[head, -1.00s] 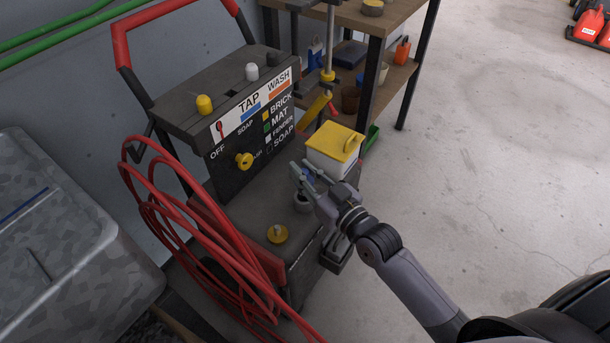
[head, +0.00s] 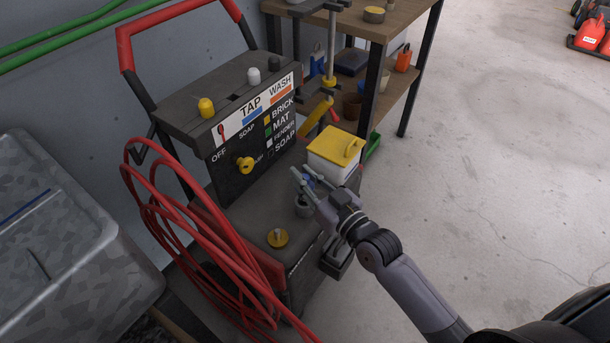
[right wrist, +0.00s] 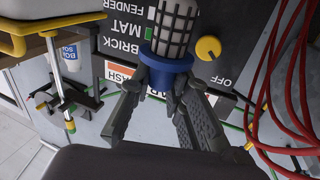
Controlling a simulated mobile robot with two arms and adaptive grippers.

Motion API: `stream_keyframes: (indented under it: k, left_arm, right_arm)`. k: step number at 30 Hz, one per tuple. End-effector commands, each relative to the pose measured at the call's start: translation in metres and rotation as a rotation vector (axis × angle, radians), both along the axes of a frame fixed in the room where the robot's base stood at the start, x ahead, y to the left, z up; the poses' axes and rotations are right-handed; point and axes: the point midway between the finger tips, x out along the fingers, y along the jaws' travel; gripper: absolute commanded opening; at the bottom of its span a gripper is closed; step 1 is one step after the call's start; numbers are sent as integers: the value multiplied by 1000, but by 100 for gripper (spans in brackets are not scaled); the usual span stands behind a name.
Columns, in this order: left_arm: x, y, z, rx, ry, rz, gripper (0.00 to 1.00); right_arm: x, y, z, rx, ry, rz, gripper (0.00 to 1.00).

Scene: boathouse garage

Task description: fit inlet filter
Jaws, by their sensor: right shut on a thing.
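The inlet filter (right wrist: 175,28), a grey mesh cylinder with a blue collar, stands out from my right gripper (right wrist: 167,78) in the right wrist view. The fingers are shut around the blue collar. In the head view my right gripper (head: 308,183) is above the washer's lower deck, and only a little blue of the filter (head: 309,179) shows between the fingers. A grey round fitting (head: 303,209), seemingly the inlet, stands on the deck just below the fingers. Whether the filter touches it is hidden. My left gripper is out of view.
The washer's dark panel (head: 244,145) with a yellow knob (head: 244,164) rises behind. A white box with a yellow lid (head: 338,146) stands close right of my gripper. Red hose loops (head: 150,220) hang at the left.

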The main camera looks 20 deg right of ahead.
Motion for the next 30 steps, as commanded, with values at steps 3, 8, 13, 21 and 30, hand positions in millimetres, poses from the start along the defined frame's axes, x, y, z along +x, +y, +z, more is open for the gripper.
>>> stream_keyframes:
  k: [3,8,13,21,30]
  left_arm:
    - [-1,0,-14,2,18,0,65]
    - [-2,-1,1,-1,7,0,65]
    - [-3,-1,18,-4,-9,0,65]
    - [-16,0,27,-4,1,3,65]
    - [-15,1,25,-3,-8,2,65]
  right_arm:
    - [0,0,-4,-1,0,0,0]
    - [0,0,-11,-1,1,0,0]
    - [0,0,-17,0,0,0,0]
    - [0,0,-35,-1,1,0,0]
    - [0,0,-45,0,0,0,0]
